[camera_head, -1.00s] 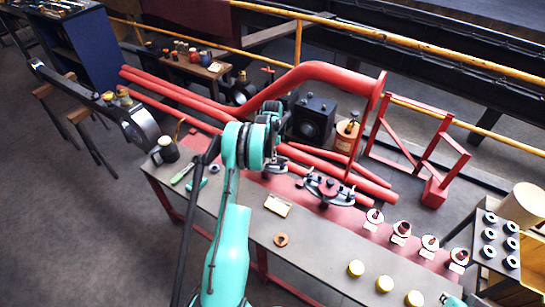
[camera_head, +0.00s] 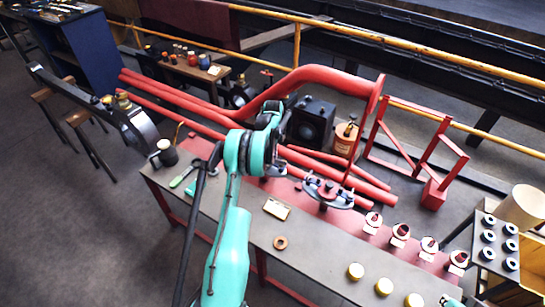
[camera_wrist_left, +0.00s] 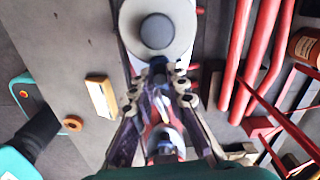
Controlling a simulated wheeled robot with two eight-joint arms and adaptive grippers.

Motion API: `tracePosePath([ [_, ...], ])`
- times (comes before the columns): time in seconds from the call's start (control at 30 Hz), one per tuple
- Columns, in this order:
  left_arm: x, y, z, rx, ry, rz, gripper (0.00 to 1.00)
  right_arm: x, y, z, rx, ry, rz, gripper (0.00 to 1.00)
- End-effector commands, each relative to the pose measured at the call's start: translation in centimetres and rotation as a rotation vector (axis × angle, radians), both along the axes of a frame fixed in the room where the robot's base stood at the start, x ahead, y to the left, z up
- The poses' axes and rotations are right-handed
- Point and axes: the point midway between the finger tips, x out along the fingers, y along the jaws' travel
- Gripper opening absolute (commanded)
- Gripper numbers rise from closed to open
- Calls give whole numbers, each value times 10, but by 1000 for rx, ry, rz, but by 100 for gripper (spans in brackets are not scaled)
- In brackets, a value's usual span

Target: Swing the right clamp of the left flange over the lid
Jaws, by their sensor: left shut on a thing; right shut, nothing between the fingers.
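The left flange shows in the left wrist view as a pale grey round lid (camera_wrist_left: 182,42) with a dark knob (camera_wrist_left: 157,31) in its middle. My left gripper (camera_wrist_left: 160,88) is at the edge of this lid, its fingers shut on a small dark clamp (camera_wrist_left: 159,70). Blur hides the clamp's exact angle and whether it lies over the lid. In the head view my teal left arm hides most of the left flange; the other flange (camera_head: 327,193) shows to its right. My right gripper (camera_head: 449,300) is shut and empty at the bottom edge, only partly in view.
Red pipes (camera_head: 345,172) run behind the flanges. A tag-like pale block (camera_head: 277,209) and a copper ring (camera_head: 280,242) lie on the bench (camera_head: 318,262). Several yellow-rimmed caps (camera_head: 356,271) stand near the front. A rack with black rings (camera_head: 487,252) is at the right.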

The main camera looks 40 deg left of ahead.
Motion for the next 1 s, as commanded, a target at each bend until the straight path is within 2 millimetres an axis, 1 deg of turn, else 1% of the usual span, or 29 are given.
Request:
tracePosePath([
  [0.43, 1, 0, 0, 0, -2, -15, 0, 0, 0, 0, 0, 0, 0, 0],
  [0.47, 1, 0, 0, 0, -2, -15, 17, 0, 0, 0, 0, 0, 0, 0],
  [0.5, 1, 0, 0, 1, -2, -15, 27, 0, 0, 0, 0, 0, 0, 0],
  [0.53, 1, 0, 0, 1, -2, -15, 35, 0, 0, 0, 0, 0, 0, 0],
  [0.87, 1, 0, 2, 0, -1, -14, 35, 0, 0, 0, 0, 0, 0, 0],
  [0.97, 1, 0, 10, 0, 0, -14, 35, 0, 0, 0, 0, 0, 0, 0],
  [1.0, 1, 0, 16, 0, 0, -14, 35, 0, 0, 0, 0, 0, 0, 0],
])
